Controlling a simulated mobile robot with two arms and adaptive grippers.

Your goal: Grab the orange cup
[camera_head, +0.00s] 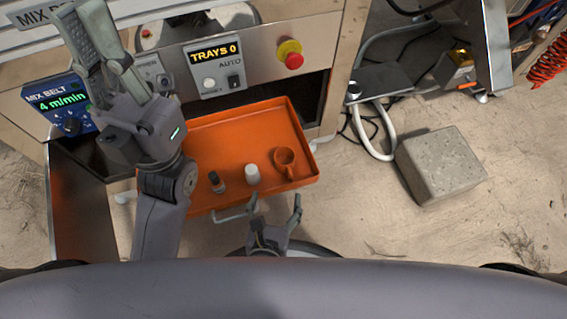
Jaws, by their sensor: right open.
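The orange cup (284,163) stands upright near the right side of the orange tray (240,125), its handle toward the front. My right gripper (275,199) is just outside the tray's front edge, below the cup in the picture. Its fingers are spread wide, with nothing between them and apart from the cup. My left gripper (82,22) is raised at the upper left, in front of the machine panel and away from the cup. Whether its fingers are open or shut is unclear from this angle.
A white cup-like item (252,174) and a small dark bottle (216,182) stand left of the cup on the tray. The control panel (216,66) is behind the tray. A concrete block (441,166) lies on the sandy floor at right. The tray's back is bare.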

